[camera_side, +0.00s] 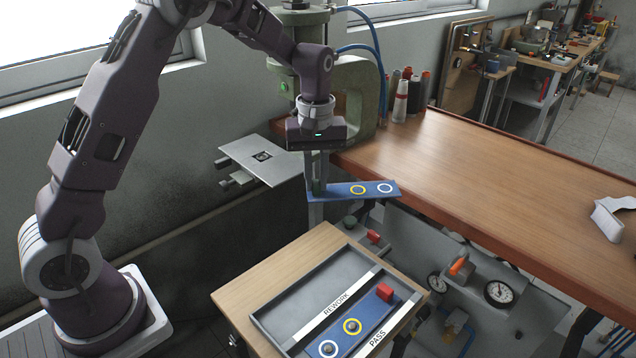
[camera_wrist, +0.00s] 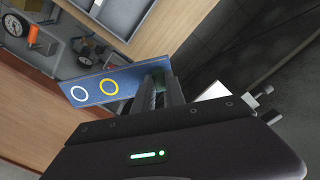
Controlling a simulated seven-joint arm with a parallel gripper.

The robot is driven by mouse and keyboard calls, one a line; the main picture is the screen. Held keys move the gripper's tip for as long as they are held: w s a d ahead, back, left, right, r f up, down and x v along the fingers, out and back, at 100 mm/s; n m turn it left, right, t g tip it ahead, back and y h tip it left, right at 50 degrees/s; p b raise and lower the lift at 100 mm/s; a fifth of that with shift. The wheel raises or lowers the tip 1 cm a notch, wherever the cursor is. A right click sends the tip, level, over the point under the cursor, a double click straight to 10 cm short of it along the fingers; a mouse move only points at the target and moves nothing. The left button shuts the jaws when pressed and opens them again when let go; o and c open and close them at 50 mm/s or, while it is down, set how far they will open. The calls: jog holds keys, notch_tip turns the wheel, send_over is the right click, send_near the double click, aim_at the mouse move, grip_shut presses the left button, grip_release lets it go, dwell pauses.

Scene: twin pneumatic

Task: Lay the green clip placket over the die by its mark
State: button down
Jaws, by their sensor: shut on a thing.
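My gripper (camera_side: 318,184) is shut on the green clip (camera_side: 319,187) at the left end of a blue placket (camera_side: 341,190). The placket is held level in the air in front of the bench and press. It has a yellow ring and, at its far right end, a white ring. In the wrist view the placket (camera_wrist: 95,91) extends left from my gripper (camera_wrist: 163,88), whose fingers mostly hide the clip. The die (camera_side: 262,155) looks like a small dark square on a pale metal plate (camera_side: 279,174), left of my gripper. It is uncovered.
A green press (camera_side: 357,90) stands behind my gripper. Below is a tray (camera_side: 270,333) with REWORK and PASS labels. A second blue placket (camera_side: 366,321) with a red clip (camera_side: 384,291) lies in it. The wooden bench (camera_side: 480,165) is right; gauges (camera_side: 499,292) sit below it.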

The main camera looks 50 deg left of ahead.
jog(key=n, duration=0.6)
jog(key=shift+r, duration=0.4)
jog(key=n, duration=0.5)
jog(key=r+n, duration=0.1)
jog(key=n, duration=0.1)
jog(key=a+r+n, duration=0.1)
jog(key=a+n, duration=0.2)
jog(key=n, duration=0.1)
jog(key=a+r+n, duration=0.1)
jog(key=a+n, duration=0.3)
jog(key=a+r+n, duration=0.1)
jog(key=a+n, duration=0.3)
jog(key=shift+w+r+n, duration=0.15)
jog(key=shift+r+n, duration=0.15)
jog(key=shift+r, duration=0.1)
jog(key=shift+f, duration=0.1)
jog(key=shift+f, duration=2.15)
jog(key=shift+f, duration=0.3)
jog(key=c, duration=1.3)
grip_release()
